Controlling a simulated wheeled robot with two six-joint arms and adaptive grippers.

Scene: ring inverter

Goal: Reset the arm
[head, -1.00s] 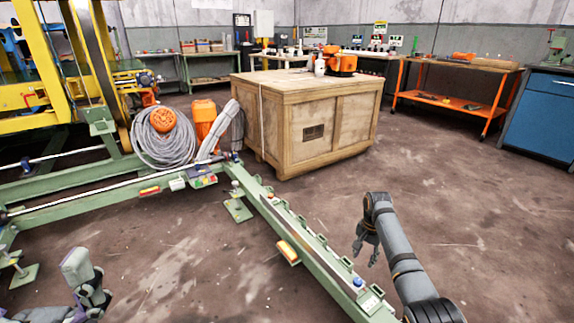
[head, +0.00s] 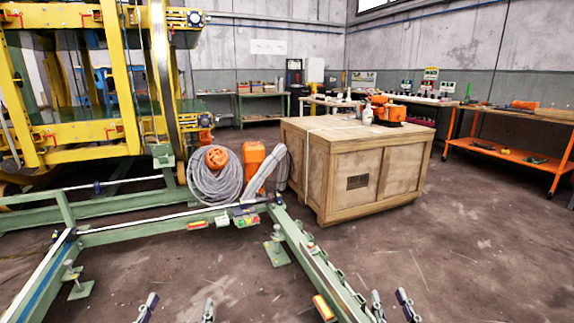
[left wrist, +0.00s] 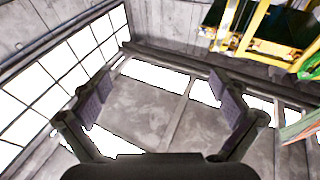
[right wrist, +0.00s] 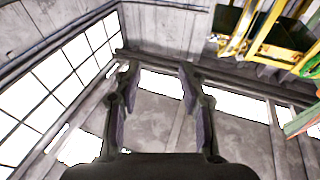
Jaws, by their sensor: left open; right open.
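My left gripper (head: 178,307) shows only as two fingertips at the bottom edge of the head view, left of centre. In the left wrist view its fingers (left wrist: 163,104) stand wide apart with nothing between them. My right gripper (head: 392,304) shows as two fingertips at the bottom edge, right of centre, near the end of the green beam. In the right wrist view its fingers (right wrist: 153,100) are apart and empty, with a narrower gap than the left. Both wrist views look toward walls and windows. The rest of both arms is out of the head view.
A green steel frame (head: 150,230) lies low ahead, one beam running toward my right gripper. A yellow machine (head: 85,140) stands at left. A coiled grey hose (head: 205,188) and a wooden crate (head: 330,170) stand beyond. An orange-framed bench (head: 490,150) is at right. Floor right of the beam is clear.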

